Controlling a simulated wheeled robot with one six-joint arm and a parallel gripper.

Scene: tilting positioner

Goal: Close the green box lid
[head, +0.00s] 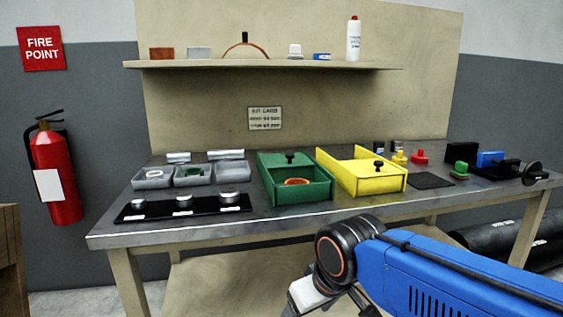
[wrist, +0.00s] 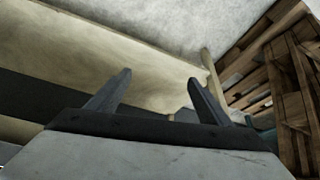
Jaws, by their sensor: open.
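The front part of the box is open, and an orange ring (head: 296,182) lies inside. How far the lid reaches is hard to tell. My gripper is open and empty in the wrist view (wrist: 162,86), its two dark fingers apart. In the head view my blue arm is low in front of the bench, well away from the box; the fingertips cannot be made out there.
A yellow box (head: 382,184) with a black knob stands just right of the green one. Grey bins (head: 153,178) and a black strip with metal knobs (head: 135,212) are to the left. Coloured buttons and a blue vise-like device (head: 490,158) are at the right. A shelf (head: 230,64) hangs above.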

